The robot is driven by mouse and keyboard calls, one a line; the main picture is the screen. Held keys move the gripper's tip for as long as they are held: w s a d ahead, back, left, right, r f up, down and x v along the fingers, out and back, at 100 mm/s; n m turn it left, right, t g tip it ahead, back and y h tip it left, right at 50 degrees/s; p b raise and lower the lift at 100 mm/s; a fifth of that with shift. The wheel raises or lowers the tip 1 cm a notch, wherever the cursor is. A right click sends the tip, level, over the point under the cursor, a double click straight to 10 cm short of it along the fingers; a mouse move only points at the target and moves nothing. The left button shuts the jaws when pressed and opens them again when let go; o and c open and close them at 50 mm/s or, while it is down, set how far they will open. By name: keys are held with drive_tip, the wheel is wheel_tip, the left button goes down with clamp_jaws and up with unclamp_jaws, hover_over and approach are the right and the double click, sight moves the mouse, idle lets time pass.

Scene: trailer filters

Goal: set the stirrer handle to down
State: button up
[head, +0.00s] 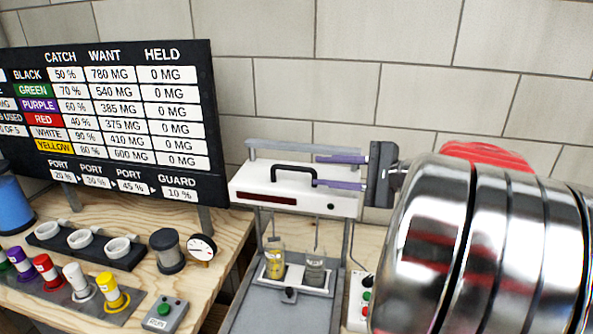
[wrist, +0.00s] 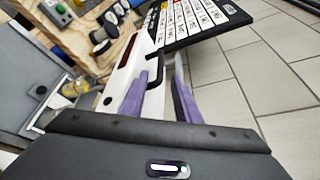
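The stirrer is a white box (head: 290,192) on a grey frame, with a dark red strip on its front. Its black bar handle (head: 293,168) is on the box front, above two jars. Thin rods hang from the box toward the jars; I cannot tell how deep they reach. My gripper (head: 315,171) is open, with purple fingers one above the other at the handle's right end. In the wrist view, the handle (wrist: 158,50) lies between and just beyond the fingertips. I cannot tell whether either finger touches it.
A yellow jar (head: 274,262) and a grey jar (head: 315,267) stand in the stirrer's holder. A black board (head: 212,120) stands left of the stirrer. A dial (head: 202,248), colored knobs and a RUN box (head: 165,314) are on the wooden bench. A switch box (head: 360,300) is right of the stirrer.

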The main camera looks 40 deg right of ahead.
sight(306, 170)
drive_tip(key=shift+x, duration=3.9)
drive_tip(key=shift+c, duration=0.2)
clamp_jaws()
